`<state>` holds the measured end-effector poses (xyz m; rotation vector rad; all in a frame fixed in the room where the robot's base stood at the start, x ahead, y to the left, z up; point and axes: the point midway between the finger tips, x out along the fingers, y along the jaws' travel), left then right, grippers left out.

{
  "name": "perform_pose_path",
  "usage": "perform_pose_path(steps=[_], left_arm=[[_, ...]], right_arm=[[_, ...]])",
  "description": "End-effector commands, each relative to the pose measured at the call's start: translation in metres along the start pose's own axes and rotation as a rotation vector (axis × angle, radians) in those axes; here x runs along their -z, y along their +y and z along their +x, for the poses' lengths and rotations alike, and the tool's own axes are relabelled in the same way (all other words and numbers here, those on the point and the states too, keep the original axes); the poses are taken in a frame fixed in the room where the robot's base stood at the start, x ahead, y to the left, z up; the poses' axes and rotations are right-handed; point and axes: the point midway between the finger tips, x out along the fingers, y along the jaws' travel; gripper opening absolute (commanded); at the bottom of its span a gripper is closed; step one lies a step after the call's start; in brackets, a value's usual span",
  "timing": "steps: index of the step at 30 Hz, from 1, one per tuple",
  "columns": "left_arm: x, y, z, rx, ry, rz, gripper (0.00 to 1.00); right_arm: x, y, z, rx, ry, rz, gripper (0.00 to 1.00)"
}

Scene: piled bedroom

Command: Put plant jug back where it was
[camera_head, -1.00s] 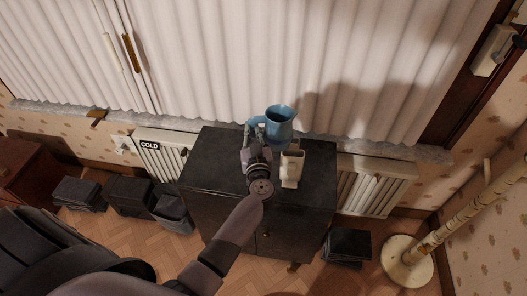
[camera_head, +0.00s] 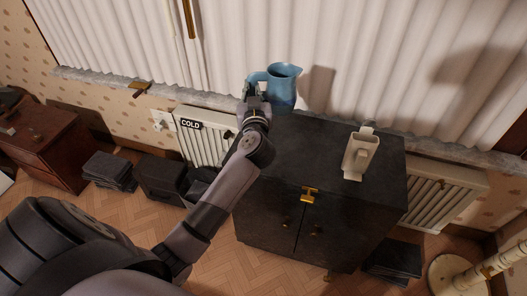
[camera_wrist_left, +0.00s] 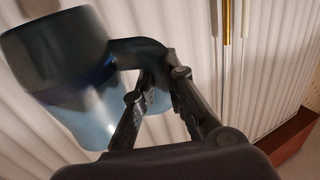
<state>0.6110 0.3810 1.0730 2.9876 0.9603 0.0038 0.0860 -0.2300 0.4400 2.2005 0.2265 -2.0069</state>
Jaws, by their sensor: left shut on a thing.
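The plant jug (camera_head: 283,88) is blue, with a spout and a side handle. In the head view it is upright in front of the white curtain, near the back left corner of the black cabinet (camera_head: 310,160). My left gripper (camera_head: 254,90) is shut on the jug's handle, at the jug's left side. In the left wrist view the jug (camera_wrist_left: 60,70) fills the upper left, with its handle between the fingers (camera_wrist_left: 155,95). I cannot tell whether the jug's base touches anything. My right gripper is not in view.
A cream container (camera_head: 359,158) stands on the cabinet's right part. The middle of the cabinet top is clear. A grey stone sill (camera_head: 110,84) runs below the curtain (camera_head: 400,60). Radiators (camera_head: 205,146) flank the cabinet. A brown wooden cabinet (camera_head: 40,145) stands at left.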

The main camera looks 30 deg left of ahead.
Motion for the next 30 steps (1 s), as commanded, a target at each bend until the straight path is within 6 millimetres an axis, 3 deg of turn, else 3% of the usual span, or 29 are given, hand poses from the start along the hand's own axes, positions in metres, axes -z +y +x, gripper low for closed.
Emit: perform_pose_path(steps=[9,15,23,30], left_arm=[[-0.086,0.0,-0.001,0.0,-0.006,0.001,0.0],[-0.132,0.0,0.0,0.0,-0.002,0.001,0.0],[-0.155,0.0,0.0,-0.001,0.0,0.0,0.0],[-0.19,0.0,0.0,-0.001,-0.001,0.001,0.0]], right_arm=[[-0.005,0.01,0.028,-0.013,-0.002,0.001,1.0],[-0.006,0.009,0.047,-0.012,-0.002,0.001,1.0],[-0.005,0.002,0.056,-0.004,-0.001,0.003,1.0],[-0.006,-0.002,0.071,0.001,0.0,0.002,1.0]])
